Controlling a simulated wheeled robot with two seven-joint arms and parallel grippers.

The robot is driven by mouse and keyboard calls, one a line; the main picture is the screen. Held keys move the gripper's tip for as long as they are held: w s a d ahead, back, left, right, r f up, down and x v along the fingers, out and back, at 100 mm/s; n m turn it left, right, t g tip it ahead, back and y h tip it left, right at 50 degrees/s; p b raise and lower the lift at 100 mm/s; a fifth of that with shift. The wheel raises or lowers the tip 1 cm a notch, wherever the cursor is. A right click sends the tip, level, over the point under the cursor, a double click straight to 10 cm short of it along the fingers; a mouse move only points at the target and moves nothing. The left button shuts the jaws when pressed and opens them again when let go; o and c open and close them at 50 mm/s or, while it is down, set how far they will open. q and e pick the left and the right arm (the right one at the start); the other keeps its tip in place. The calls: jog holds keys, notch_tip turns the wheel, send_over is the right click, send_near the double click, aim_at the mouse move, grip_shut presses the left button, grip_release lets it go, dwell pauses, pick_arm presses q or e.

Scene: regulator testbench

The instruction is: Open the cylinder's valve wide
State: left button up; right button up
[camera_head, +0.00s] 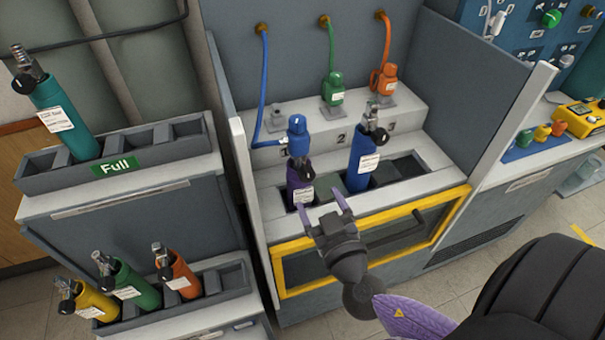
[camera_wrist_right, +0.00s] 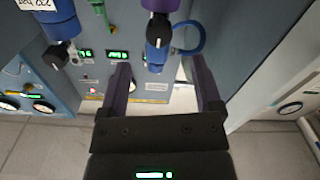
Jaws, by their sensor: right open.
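A purple cylinder (camera_head: 300,186) stands in the left bay of the bench. A blue connector (camera_head: 298,135) with a black knob (camera_head: 308,172) sits at its top, on the blue hose. A blue cylinder (camera_head: 362,158) stands in the middle bay with a bare metal valve and black knob (camera_head: 380,136). My right gripper (camera_head: 321,207) is open and empty, in front of and below the purple cylinder's top. In the right wrist view the blue connector (camera_wrist_right: 157,55) shows between the open fingers (camera_wrist_right: 160,85), beyond them. My left gripper is out of view.
Green (camera_head: 333,88) and orange (camera_head: 384,78) connectors rest on the back ledge. A yellow-framed front panel (camera_head: 280,262) lies below the bays. Side walls flank the bench. At left, racks hold a teal cylinder (camera_head: 68,122) and several others; the right bay is empty.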

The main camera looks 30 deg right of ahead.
aim_at(308, 178)
jog(key=x, duration=0.7)
jog(key=shift+w+d+p, duration=0.1)
jog(key=shift+w+p, duration=0.1)
jog(key=shift+p, duration=0.15)
grip_shut()
